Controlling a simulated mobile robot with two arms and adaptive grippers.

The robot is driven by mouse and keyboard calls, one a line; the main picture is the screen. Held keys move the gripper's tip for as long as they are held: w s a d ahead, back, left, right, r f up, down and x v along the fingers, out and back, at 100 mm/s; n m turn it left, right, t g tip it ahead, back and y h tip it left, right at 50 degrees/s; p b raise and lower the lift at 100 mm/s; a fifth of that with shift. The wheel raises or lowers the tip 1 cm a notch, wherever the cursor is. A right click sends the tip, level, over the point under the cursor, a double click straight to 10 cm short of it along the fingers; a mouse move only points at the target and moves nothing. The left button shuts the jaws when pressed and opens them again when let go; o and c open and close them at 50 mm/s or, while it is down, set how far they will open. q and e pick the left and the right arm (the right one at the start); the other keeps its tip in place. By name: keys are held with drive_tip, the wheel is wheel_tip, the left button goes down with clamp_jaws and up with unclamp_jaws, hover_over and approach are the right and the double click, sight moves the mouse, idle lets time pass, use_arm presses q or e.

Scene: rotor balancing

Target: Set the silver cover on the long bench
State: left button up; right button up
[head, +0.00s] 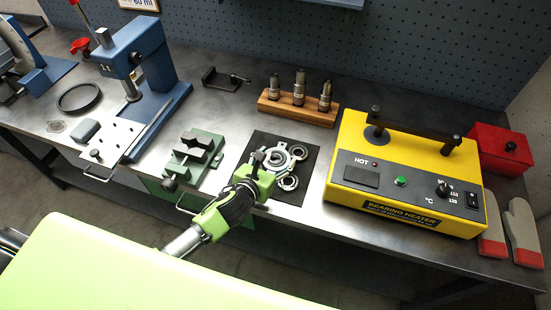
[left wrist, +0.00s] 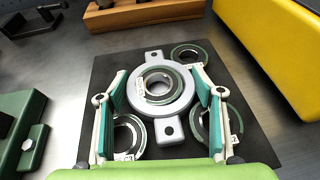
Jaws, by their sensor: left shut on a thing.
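The silver cover (left wrist: 143,98) is a round, pale grey flange with two opposite ears, each with a hole. A ring bearing (left wrist: 157,84) with a small white tag shows in its middle. The cover is over the black mat (left wrist: 100,75) on the long bench (head: 230,100); I cannot tell whether it touches the mat. In the head view, the cover (head: 279,158) is partly behind my left gripper (head: 260,162). In the left wrist view, the left gripper (left wrist: 160,92) has its fingers on both sides of the cover, shut on it. My right gripper is not in view.
Loose tagged rings (left wrist: 190,54) lie on the mat around the cover. A green vise (head: 193,155) stands left of it, a wooden block with metal pieces (head: 297,108) behind, and a yellow bearing heater (head: 405,180) to the right. Bare bench shows between the vise and the mat.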

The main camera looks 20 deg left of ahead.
use_arm(q)
drive_tip(key=shift+r, duration=0.1)
drive_tip(key=o, duration=1.2)
drive_tip(key=shift+f, duration=0.25)
drive_tip(key=shift+c, duration=0.2)
drive_tip(key=o, duration=0.3)
drive_tip(key=shift+o, duration=0.2)
drive_tip(key=shift+r, duration=0.15)
